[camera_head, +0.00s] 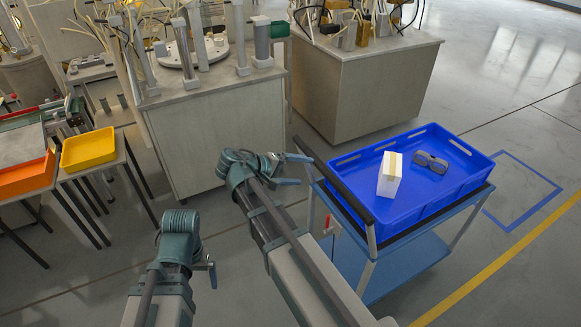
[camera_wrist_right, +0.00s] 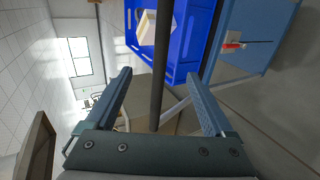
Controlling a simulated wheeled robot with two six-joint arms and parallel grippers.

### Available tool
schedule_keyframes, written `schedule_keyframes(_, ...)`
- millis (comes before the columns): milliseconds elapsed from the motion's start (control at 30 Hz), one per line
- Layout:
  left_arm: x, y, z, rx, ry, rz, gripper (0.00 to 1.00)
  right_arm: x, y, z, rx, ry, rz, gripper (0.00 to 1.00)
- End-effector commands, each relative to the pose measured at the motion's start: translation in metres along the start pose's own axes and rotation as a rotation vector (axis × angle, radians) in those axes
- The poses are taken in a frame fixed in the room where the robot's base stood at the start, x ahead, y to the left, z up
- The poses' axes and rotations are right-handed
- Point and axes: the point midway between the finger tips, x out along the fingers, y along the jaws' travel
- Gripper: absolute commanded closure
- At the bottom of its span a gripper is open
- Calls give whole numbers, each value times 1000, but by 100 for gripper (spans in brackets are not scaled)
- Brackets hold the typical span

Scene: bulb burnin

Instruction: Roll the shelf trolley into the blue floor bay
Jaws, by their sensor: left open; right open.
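The shelf trolley (camera_head: 400,262) stands right of centre in the head view, with blue shelves and a dark push handle (camera_head: 336,183) on its left side. A blue crate (camera_head: 450,197) sits on its top. The blue floor bay (camera_head: 535,211) is an outline on the floor right of the trolley, partly hidden behind it. My right gripper (camera_head: 297,170) is open at the handle's left. In the right wrist view the handle (camera_wrist_right: 157,100) runs between the open fingers (camera_wrist_right: 158,77); I cannot tell whether they touch it. My left gripper (camera_head: 212,267) is open and empty, low and left of the trolley.
Cabinets (camera_head: 215,130) (camera_head: 365,90) stand behind, and a table with a yellow tray (camera_head: 88,150) is at left. A yellow line (camera_head: 500,266) crosses the floor at right. Floor right of the trolley is clear.

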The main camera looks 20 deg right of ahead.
Motion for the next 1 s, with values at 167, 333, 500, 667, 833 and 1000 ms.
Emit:
schedule_keyframes(167,9,1,-1,0,0,0,1,14,-3,1,1,-1,-2,12)
schedule_keyframes(333,27,3,-2,0,0,0,1,49,-6,1,2,-3,-2,12)
schedule_keyframes(500,43,4,-3,0,0,0,1,82,-5,1,1,-2,-3,12)
schedule_keyframes(667,53,5,-3,0,0,0,1,106,-4,0,1,-1,-3,12)
schedule_keyframes(833,57,6,-3,0,0,0,1,118,-2,0,0,0,-3,12)
schedule_keyframes(1000,58,6,-3,0,0,0,1,120,-2,0,-1,1,-3,12)
